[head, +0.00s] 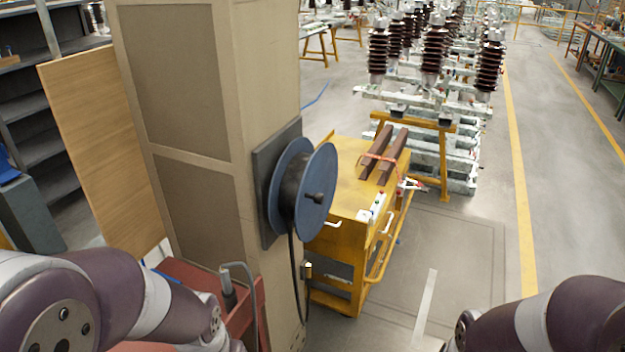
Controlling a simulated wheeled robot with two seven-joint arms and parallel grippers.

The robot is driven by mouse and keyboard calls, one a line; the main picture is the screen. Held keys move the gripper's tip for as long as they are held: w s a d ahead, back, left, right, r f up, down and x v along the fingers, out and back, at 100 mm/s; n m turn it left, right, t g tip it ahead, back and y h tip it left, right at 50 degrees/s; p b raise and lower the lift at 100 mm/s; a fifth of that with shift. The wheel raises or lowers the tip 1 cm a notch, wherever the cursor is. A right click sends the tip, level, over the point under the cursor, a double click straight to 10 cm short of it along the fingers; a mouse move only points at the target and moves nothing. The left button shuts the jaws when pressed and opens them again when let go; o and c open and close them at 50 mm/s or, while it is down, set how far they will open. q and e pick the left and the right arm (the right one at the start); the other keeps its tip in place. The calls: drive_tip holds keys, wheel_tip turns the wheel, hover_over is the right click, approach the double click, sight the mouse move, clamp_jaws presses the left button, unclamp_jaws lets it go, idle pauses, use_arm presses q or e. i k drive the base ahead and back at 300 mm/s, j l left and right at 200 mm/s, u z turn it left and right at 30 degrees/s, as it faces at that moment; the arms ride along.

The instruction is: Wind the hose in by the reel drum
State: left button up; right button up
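The reel drum (297,190) is mounted on a dark plate on the side of a tall beige column, near the middle of the head view. It has two blue-grey discs with dark hose wound between them, and a small dark knob (314,198) sticks out from the outer disc. The black hose (296,275) hangs from the drum down along the column; its lower end is hidden. My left arm comes in at the lower left and my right arm at the lower right. Neither gripper's fingers can be made out, and both arms are apart from the drum.
The beige column (190,110) stands left of the drum. A yellow cart (345,197) with brown bars on top stands close behind and right of it. A red cabinet (195,280) with a grey curved handle is at the column's foot. Open floor (455,260) lies to the right.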

sight(303, 181)
drive_tip(key=k+j+z, duration=0.15)
drive_tip(key=k+j, duration=1.1)
drive_tip(key=i+l+u, duration=0.15)
drive_tip(key=i+l, duration=0.2)
drive_tip(key=i+l+u, duration=0.15)
drive_tip(key=i+l, duration=0.25)
drive_tip(key=i+l+u, duration=0.1)
drive_tip(key=i+l, duration=0.35)
drive_tip(key=i+l+u, duration=0.15)
drive_tip(key=i+l, duration=0.2)
drive_tip(key=l, duration=0.15)
drive_tip(key=i+l+u, duration=0.15)
drive_tip(key=i+l, duration=0.2)
drive_tip(key=l, duration=0.2)
